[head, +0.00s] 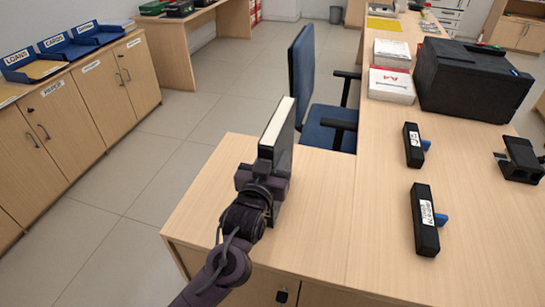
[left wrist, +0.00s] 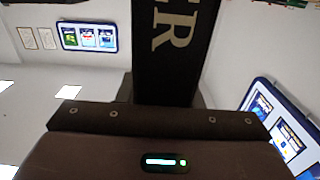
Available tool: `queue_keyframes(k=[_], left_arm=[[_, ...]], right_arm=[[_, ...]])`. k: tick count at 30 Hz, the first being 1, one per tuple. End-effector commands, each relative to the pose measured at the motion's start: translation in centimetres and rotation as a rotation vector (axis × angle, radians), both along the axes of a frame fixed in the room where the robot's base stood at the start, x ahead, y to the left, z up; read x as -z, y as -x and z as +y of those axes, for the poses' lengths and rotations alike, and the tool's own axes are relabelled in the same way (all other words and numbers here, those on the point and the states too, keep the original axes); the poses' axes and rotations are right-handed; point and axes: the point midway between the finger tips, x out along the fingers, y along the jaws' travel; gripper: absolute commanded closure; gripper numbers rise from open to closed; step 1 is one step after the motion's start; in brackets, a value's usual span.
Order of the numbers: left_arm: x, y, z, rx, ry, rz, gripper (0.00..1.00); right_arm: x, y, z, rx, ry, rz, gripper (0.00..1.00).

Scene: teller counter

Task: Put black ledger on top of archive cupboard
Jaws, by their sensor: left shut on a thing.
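The black ledger (head: 285,145) stands upright in my left gripper (head: 264,178), its pale page edge facing up. It is at the near left corner of the counter; whether its lower edge touches the top is hidden. My left gripper is shut on it. In the left wrist view the ledger's dark spine (left wrist: 174,45) with pale letters rises from between the jaws. Wooden cupboards (head: 82,105) line the left wall, with small labels too blurred to tell which says archive. My right gripper is not in view.
Blue trays (head: 68,48) stand along the back of the cupboard tops. A blue chair (head: 325,120) is behind the counter (head: 370,215). Open floor (head: 150,150) lies between cupboards and counter.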

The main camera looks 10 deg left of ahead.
Motion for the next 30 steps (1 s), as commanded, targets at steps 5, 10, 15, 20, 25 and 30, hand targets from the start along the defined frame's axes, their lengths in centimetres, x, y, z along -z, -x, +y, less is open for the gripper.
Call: queue_keyframes(k=[5, 10, 15, 20, 25, 30], left_arm=[[-0.5, 0.0, 0.0, 0.0, 0.002, -0.011, 1.0], [0.1, 0.0, 0.0, 0.0, 0.0, 0.0, 0.58], [0.1, 0.0, 0.0, 0.0, 0.0, 0.0, 0.46], [0.1, 0.0, 0.0, 0.0, 0.0, 0.0, 0.46], [0.1, 0.7, 0.0, 0.0, 0.0, 0.001, 0.46], [0.2, 3.8, 0.1, 0.001, 0.002, 0.004, 0.46]], right_arm=[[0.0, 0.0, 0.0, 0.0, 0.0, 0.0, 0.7], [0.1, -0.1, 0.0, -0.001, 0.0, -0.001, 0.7], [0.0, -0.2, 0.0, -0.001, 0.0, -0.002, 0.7], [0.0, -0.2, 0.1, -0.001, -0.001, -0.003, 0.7], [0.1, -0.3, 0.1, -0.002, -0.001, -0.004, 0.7], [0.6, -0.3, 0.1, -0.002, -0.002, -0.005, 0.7]])
